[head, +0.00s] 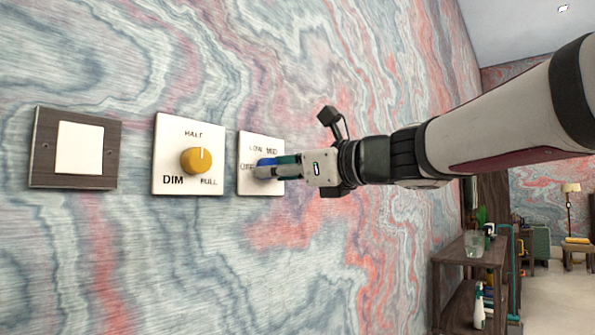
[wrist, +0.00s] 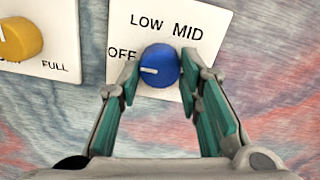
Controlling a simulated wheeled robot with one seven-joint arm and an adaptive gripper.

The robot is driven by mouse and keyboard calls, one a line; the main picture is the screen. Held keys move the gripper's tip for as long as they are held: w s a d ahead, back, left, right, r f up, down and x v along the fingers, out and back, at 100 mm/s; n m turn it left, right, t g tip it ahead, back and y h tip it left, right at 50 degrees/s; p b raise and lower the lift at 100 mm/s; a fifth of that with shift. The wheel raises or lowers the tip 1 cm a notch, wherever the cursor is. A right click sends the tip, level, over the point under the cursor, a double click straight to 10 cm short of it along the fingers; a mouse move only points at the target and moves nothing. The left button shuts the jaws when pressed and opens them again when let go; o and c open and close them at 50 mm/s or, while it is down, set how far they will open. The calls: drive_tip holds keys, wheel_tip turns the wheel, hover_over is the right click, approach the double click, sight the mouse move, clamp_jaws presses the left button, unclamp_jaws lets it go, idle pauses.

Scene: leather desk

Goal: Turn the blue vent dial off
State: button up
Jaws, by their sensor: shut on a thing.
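The blue vent dial (wrist: 161,64) sits on a white plate marked OFF, LOW and MID. In the wrist view its white line points left, towards the OFF mark. In the head view the dial (head: 265,162) is mostly hidden behind the fingers. My gripper (head: 270,168) reaches in from the right, against the plate (head: 245,187). In the wrist view my gripper (wrist: 160,68) has its green-padded fingers on both sides of the dial, shut on it. The plate's lower right part is hidden by the gripper.
A plate with a yellow dial (head: 197,160), marked DIM, HALF and FULL, is just left of the blue dial. Further left is a white switch (head: 79,147) in a dark frame. A dark shelf (head: 470,255) with bottles stands at the lower right.

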drive_tip(key=o, duration=1.2)
drive_tip(key=shift+c, duration=0.2)
drive_tip(key=v, duration=1.2)
